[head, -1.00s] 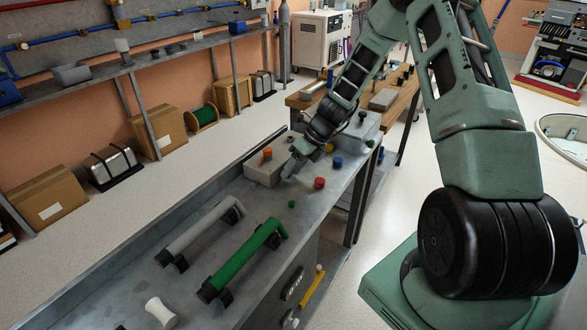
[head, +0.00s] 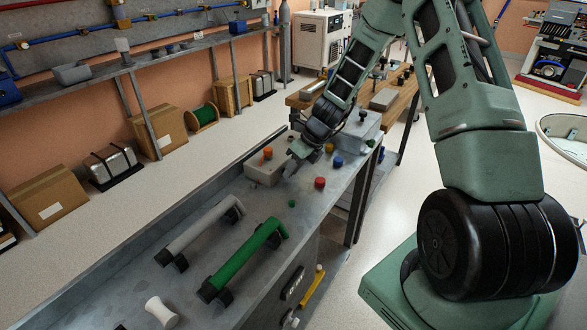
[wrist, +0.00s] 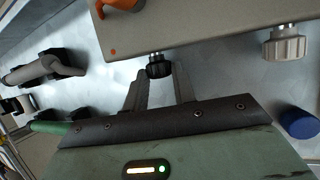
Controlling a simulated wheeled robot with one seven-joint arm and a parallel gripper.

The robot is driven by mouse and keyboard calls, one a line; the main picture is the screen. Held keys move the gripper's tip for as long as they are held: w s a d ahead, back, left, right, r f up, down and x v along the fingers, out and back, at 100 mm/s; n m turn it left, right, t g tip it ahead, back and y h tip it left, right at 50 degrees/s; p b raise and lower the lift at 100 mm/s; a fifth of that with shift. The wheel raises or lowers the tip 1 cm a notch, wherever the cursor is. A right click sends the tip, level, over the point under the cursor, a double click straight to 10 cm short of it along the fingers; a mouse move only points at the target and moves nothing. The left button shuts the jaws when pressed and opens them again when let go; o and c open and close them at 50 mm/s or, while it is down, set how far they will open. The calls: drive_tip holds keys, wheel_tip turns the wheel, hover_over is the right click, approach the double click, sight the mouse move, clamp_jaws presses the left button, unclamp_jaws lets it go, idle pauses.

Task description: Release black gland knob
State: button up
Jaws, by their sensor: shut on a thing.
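The black gland knob (wrist: 159,66) sticks out from the side of a pale grey box, on a short metal stem, in the wrist view. My gripper (wrist: 159,74) has one finger on each side of the knob and is shut on it. In the head view my gripper (head: 288,168) is beside the pale grey box (head: 262,175) on the metal bench; the black knob cannot be made out there. The box (wrist: 215,22) fills the top of the wrist view.
An orange handle (wrist: 121,4) is on the box, and a pale knob (wrist: 285,45) projects from its same side. A blue cap (wrist: 299,123) lies to the right. A red knob (head: 320,183), a grey pipe (head: 198,230) and a green pipe (head: 242,259) are on the bench.

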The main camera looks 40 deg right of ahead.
drive_tip(key=h+b, duration=0.1)
drive_tip(key=t+h+b, duration=0.1)
drive_tip(key=h+b, duration=0.1)
drive_tip(key=shift+s+a+f+n, duration=0.1)
drive_tip(key=shift+a+f+n, duration=0.05)
drive_tip(key=shift+a+n, duration=0.25)
drive_tip(key=shift+t+h+b, duration=0.5)
drive_tip(key=shift+h+b, duration=0.55)
drive_tip(key=shift+h, duration=0.05)
drive_tip(key=shift+s, duration=0.1)
drive_tip(key=shift+r, duration=0.2)
drive_tip(key=o, duration=1)
drive_tip(key=shift+a, duration=0.1)
drive_tip(key=p+v, duration=0.4)
drive_tip(key=v, duration=0.4)
drive_tip(key=p+v, duration=0.4)
drive_tip(key=v, duration=0.5)
drive_tip(key=shift+a+r, duration=0.15)
drive_tip(key=shift+a, duration=0.1)
drive_tip(key=shift+n, duration=0.3)
